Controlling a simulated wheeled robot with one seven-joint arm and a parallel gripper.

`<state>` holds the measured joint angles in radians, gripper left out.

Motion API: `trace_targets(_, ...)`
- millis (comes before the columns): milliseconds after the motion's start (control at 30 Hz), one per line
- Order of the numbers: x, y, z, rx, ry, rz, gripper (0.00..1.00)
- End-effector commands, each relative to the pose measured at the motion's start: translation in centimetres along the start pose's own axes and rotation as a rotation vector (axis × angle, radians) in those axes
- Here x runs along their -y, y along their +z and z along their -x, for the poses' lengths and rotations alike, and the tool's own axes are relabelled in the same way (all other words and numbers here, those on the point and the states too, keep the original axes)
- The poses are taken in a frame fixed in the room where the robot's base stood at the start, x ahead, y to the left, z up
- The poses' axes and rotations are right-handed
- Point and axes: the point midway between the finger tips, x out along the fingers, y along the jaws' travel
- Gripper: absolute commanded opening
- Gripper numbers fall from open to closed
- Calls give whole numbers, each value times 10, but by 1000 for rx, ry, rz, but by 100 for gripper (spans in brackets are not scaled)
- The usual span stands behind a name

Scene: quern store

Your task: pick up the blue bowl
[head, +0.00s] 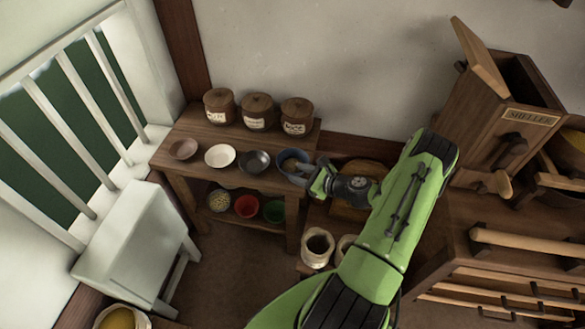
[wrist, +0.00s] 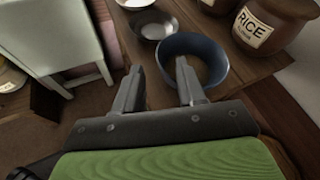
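The blue bowl (head: 286,157) stands at the right end of the wooden table's top, in a row with other bowls. In the wrist view the blue bowl (wrist: 211,50) is just beyond my fingertips, with its round rim and hollow inside showing. My gripper (wrist: 156,68) is open, its two grey fingers apart. The right finger reaches the bowl's near left rim and overlaps it in the picture; I cannot tell whether it touches. The left finger is outside the bowl. In the head view my gripper (head: 303,172) is at the bowl's right front side and hides part of it.
A dark grey bowl (head: 255,161), a white bowl (head: 220,155) and a brown bowl (head: 184,149) stand left of it. Lidded jars (head: 257,111) line the table's back. A lower shelf holds red (head: 246,206) and green (head: 273,211) bowls. A sack (head: 318,247) stands at the right.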

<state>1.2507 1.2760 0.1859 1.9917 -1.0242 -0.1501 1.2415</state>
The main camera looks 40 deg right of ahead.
Motion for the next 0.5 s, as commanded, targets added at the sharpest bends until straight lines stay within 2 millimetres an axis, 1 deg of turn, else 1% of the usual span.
trace_targets(33,-1,-2,-9,0,1,3,39)
trace_targets(167,-1,-2,-23,0,1,3,39)
trace_targets(333,-2,-6,-56,1,1,4,39)
trace_targets(400,-2,-5,-65,-1,1,4,39)
trace_targets(500,0,-4,-70,-1,-1,2,39)
